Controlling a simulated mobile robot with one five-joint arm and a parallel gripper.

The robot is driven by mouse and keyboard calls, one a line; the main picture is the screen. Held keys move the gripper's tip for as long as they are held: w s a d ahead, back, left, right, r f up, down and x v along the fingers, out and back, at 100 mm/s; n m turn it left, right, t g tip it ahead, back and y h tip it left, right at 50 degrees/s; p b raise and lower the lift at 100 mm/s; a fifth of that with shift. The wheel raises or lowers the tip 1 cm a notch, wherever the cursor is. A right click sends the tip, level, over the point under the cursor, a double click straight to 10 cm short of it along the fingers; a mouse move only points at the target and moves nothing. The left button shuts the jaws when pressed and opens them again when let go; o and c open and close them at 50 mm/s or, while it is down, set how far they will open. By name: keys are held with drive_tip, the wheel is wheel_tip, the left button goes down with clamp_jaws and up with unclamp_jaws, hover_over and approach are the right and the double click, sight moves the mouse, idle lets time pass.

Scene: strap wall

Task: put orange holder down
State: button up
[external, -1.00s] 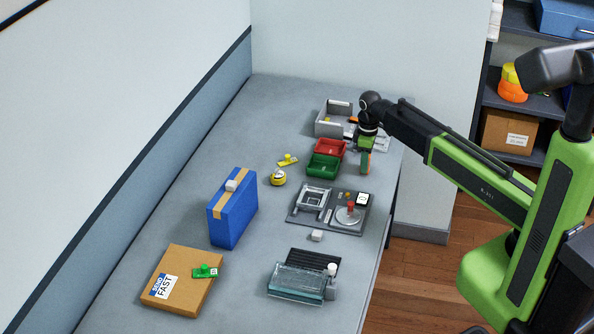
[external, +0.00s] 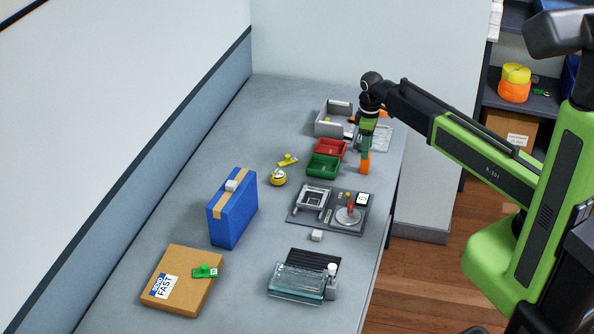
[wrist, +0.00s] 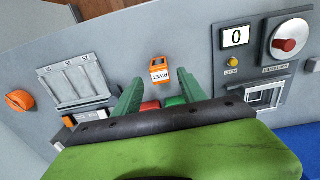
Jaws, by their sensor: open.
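The orange holder (external: 365,164) stands on the grey bench near its right edge, beside the green bin. In the wrist view the orange holder (wrist: 159,66) shows a white label on one face, just beyond the gap between my fingers. I cannot tell how much of the holder lies between the fingertips.
A green bin (external: 323,166) and a red bin (external: 330,148) sit to the left. A grey fixture board (external: 325,222) with a dial lies in front. A slotted grey tray (wrist: 76,82) lies left in the wrist view. Bare bench lies around the holder.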

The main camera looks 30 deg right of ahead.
wheel_tip(320, 180, up, 6)
drive_tip(key=p, duration=0.4)
drive_tip(key=shift+f, duration=0.15)
drive_tip(key=s+d+m, duration=0.4)
drive_tip(key=s, duration=0.3)
drive_tip(key=s+d+m, duration=0.4)
drive_tip(key=s+m, duration=0.1)
drive_tip(key=s, duration=0.3)
drive_tip(key=shift+d+f, duration=0.15)
drive_tip(key=shift+d, duration=0.25)
wheel_tip(320, 180, down, 3)
drive_tip(key=b, duration=0.3)
